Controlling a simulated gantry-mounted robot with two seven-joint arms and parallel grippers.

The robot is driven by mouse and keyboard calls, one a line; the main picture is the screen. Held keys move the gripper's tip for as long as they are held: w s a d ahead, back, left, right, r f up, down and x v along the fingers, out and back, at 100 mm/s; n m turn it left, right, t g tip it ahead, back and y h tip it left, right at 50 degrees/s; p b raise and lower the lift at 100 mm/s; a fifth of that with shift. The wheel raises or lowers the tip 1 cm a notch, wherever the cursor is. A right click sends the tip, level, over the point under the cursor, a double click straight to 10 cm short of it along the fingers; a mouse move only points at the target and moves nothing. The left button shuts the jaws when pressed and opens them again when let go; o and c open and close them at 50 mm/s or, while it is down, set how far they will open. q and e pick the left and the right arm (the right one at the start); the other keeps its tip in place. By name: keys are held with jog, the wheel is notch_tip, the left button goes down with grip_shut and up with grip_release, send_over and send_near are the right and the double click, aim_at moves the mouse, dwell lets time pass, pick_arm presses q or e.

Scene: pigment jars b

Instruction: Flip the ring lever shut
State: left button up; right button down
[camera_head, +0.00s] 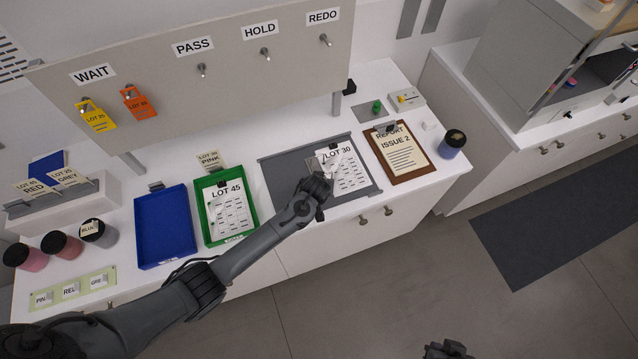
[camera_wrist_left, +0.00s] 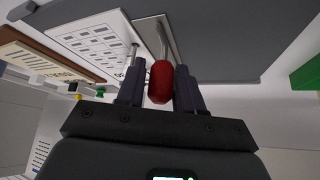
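The ring lever ends in a red knob (camera_wrist_left: 160,82) and runs up to a bare metal plate (camera_wrist_left: 158,40) in the left wrist view. My left gripper (camera_wrist_left: 160,88) has a finger close on each side of the knob and appears shut on it. In the head view my left gripper (camera_head: 322,180) is over the grey open binder (camera_head: 285,187), beside the LOT 30 sheet (camera_head: 351,176), and hides the lever. My right gripper (camera_head: 446,350) shows only partly at the bottom edge; its fingers cannot be made out.
A green tray (camera_head: 204,225) with a LOT 45 sheet and a blue tray (camera_head: 165,226) stand left of the binder. A brown clipboard (camera_head: 424,173) and a blue-banded jar (camera_head: 452,144) are to the right. A peg board (camera_head: 230,75) rises behind.

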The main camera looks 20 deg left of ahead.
pick_arm(q)
jog(key=v, duration=1)
jog(key=shift+s+r, duration=0.2)
jog(key=shift+r, duration=0.15)
jog(key=shift+d, duration=0.1)
jog(key=shift+f, duration=0.1)
